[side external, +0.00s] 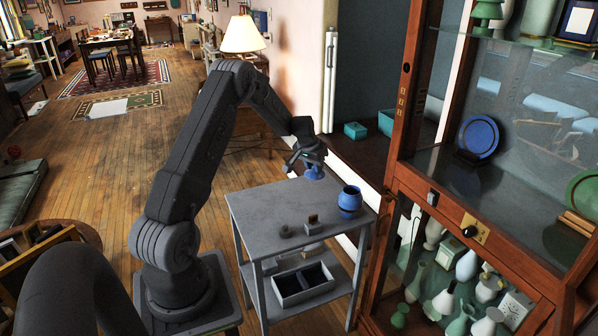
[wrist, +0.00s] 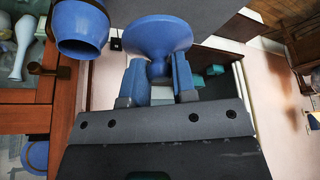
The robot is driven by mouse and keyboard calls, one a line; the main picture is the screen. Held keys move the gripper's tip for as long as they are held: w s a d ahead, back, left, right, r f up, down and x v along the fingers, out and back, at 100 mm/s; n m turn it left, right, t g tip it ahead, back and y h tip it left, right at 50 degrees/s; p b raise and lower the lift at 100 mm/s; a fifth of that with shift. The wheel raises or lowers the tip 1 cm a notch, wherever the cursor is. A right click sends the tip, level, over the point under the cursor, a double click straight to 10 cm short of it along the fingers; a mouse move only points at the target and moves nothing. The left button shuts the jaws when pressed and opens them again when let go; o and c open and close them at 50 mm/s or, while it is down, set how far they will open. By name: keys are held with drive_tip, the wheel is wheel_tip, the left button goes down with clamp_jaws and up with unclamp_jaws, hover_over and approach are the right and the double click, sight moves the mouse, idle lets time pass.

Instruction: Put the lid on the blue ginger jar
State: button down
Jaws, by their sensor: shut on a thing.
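The blue ginger jar (side external: 349,202) stands upright on the right part of the grey side table (side external: 268,207), with its dark mouth open. It also shows at the upper left of the wrist view (wrist: 82,27). My gripper (side external: 302,166) is above the table, to the left of the jar and higher than it. In the wrist view my gripper (wrist: 158,75) is shut on the knob of the blue lid (wrist: 158,38). The lid also shows below the fingers in the side view (side external: 315,173), apart from the jar.
A small brown and dark object (side external: 312,220) and a small dark round object (side external: 285,231) lie on the table's front part. A grey divided box (side external: 303,284) sits on the lower shelf. The wooden glass cabinet (side external: 400,180) stands close on the right.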

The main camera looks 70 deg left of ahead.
drive_tip(key=w+d+r+m+h, duration=0.1)
drive_tip(key=w+d+r+m, duration=0.2)
drive_tip(key=w+d, duration=0.6)
drive_tip(key=shift+w+r, duration=0.15)
drive_tip(key=shift+w, duration=0.05)
drive_tip(key=shift+a, duration=0.1)
hover_over(350, 203)
drive_tip(key=w+a, duration=0.2)
drive_tip(key=a, duration=0.1)
drive_tip(key=shift+s+d+f, duration=0.1)
drive_tip(key=shift+d+f, duration=0.05)
drive_tip(key=shift+f, duration=2.4)
drive_tip(key=shift+f, duration=0.1)
drive_tip(key=shift+f, duration=0.4)
drive_tip(key=shift+f, duration=0.3)
drive_tip(key=c, duration=0.8)
unclamp_jaws()
drive_tip(key=shift+c, duration=0.2)
